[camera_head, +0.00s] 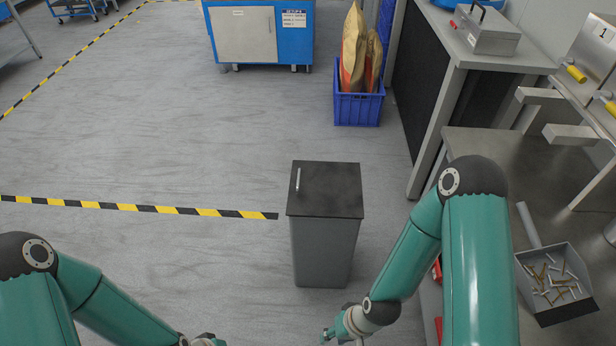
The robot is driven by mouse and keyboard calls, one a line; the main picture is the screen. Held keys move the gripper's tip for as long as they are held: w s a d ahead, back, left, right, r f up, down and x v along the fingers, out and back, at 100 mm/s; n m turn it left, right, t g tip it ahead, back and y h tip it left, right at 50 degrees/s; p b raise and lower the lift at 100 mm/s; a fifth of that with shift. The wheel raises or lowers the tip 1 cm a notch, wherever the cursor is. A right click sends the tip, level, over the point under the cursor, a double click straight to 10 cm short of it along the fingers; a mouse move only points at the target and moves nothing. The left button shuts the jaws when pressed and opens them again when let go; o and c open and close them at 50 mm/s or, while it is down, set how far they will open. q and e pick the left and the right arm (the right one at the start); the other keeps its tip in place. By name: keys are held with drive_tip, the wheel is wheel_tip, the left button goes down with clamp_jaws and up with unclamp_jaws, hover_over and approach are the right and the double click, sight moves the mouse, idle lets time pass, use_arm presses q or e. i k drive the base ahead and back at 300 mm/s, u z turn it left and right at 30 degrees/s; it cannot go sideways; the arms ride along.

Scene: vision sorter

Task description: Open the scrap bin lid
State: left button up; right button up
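The scrap bin (322,252) is a grey, upright box standing on the floor in the middle of the head view. Its black lid (335,187) lies flat and closed on top. A slim silver handle (298,180) sits near the lid's left edge. My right gripper (328,336) is at the bottom edge, in front of the bin and apart from it. It is mostly cut off, so its fingers cannot be made out.
A steel workbench (480,145) stands on the right, with a grey tray (560,308) of small brass and silver parts. A blue crate (357,108) with paper sacks stands behind the bin. Yellow-black floor tape (140,208) ends left of the bin. Floor around the bin's left is clear.

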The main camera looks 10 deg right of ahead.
sight(321, 190)
drive_tip(key=u, duration=0.1)
drive_tip(key=i, duration=0.9)
drive_tip(key=z, duration=0.1)
